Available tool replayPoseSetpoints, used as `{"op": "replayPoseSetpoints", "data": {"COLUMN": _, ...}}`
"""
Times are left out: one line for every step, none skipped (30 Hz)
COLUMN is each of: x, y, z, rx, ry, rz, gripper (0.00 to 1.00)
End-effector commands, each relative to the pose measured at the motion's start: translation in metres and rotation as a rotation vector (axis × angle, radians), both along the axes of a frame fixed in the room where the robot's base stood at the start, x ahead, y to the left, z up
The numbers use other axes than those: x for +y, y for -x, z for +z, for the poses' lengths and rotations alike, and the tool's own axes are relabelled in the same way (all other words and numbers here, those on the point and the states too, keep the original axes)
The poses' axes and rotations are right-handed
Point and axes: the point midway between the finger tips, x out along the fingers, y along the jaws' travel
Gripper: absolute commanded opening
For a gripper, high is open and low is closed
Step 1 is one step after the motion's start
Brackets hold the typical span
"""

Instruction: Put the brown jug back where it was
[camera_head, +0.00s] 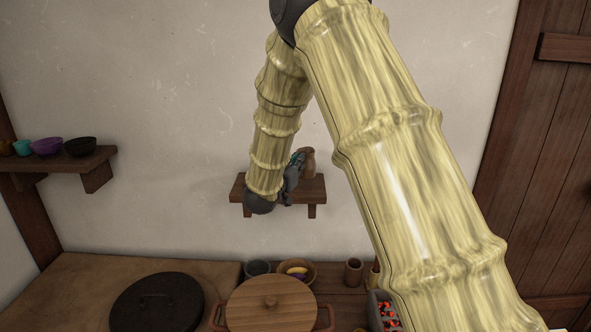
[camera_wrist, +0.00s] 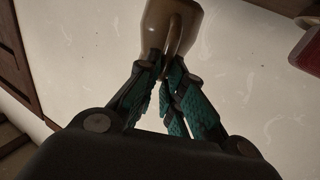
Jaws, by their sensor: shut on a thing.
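The brown jug (camera_head: 308,161) is at the small wooden wall shelf (camera_head: 314,189), over its right part. Whether its base touches the board I cannot tell. My gripper (camera_head: 297,160) is at the jug's left side, partly hidden by my own arm. In the wrist view the jug (camera_wrist: 158,24) is at the top centre with its handle facing me. My gripper's teal-padded fingers (camera_wrist: 167,66) are shut on the handle.
Another shelf (camera_head: 60,160) at the left holds several bowls. Below stand a pot with a wooden lid (camera_head: 270,300), a dark round lid (camera_head: 157,303), a bowl with fruit (camera_head: 297,272), a brown cup (camera_head: 353,271) and glowing coals (camera_head: 389,312). A wooden door (camera_head: 545,150) is at the right.

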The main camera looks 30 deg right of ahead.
Motion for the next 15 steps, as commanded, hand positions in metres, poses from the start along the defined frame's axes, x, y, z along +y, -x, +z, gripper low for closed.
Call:
{"op": "replayPoseSetpoints", "data": {"x": 0.000, "y": -0.003, "z": 0.001, "rx": -0.001, "ry": 0.000, "rz": 0.000, "gripper": 0.00}}
{"op": "replayPoseSetpoints", "data": {"x": -0.001, "y": -0.003, "z": 0.001, "rx": -0.001, "ry": 0.000, "rz": 0.000, "gripper": 0.00}}
{"op": "replayPoseSetpoints", "data": {"x": -0.001, "y": -0.005, "z": 0.001, "rx": -0.001, "ry": 0.000, "rz": 0.000, "gripper": 0.00}}
{"op": "replayPoseSetpoints", "data": {"x": -0.001, "y": -0.006, "z": 0.001, "rx": -0.001, "ry": 0.000, "rz": 0.000, "gripper": 0.00}}
{"op": "replayPoseSetpoints", "data": {"x": -0.002, "y": -0.008, "z": 0.001, "rx": -0.001, "ry": 0.001, "rz": 0.000, "gripper": 0.00}}
{"op": "replayPoseSetpoints", "data": {"x": -0.003, "y": -0.012, "z": 0.000, "rx": -0.001, "ry": 0.001, "rz": 0.000, "gripper": 0.00}}
{"op": "replayPoseSetpoints", "data": {"x": -0.003, "y": -0.014, "z": -0.002, "rx": 0.001, "ry": 0.001, "rz": 0.000, "gripper": 0.00}}
{"op": "replayPoseSetpoints", "data": {"x": -0.003, "y": -0.013, "z": -0.005, "rx": 0.002, "ry": 0.000, "rz": 0.000, "gripper": 0.00}}
{"op": "replayPoseSetpoints", "data": {"x": -0.003, "y": -0.013, "z": -0.010, "rx": 0.003, "ry": 0.001, "rz": 0.000, "gripper": 0.00}}
{"op": "replayPoseSetpoints", "data": {"x": -0.003, "y": -0.012, "z": -0.013, "rx": 0.003, "ry": 0.001, "rz": 0.000, "gripper": 0.00}}
{"op": "replayPoseSetpoints", "data": {"x": -0.003, "y": -0.012, "z": -0.016, "rx": 0.003, "ry": 0.001, "rz": -0.001, "gripper": 0.00}}
{"op": "replayPoseSetpoints", "data": {"x": -0.003, "y": -0.012, "z": -0.020, "rx": 0.002, "ry": 0.001, "rz": -0.001, "gripper": 0.00}}
{"op": "replayPoseSetpoints", "data": {"x": -0.003, "y": -0.012, "z": -0.023, "rx": 0.001, "ry": 0.001, "rz": -0.001, "gripper": 0.00}}
{"op": "replayPoseSetpoints", "data": {"x": -0.003, "y": -0.012, "z": -0.026, "rx": 0.001, "ry": 0.001, "rz": -0.001, "gripper": 0.00}}
{"op": "replayPoseSetpoints", "data": {"x": -0.003, "y": -0.012, "z": -0.029, "rx": 0.001, "ry": 0.001, "rz": -0.001, "gripper": 0.00}}
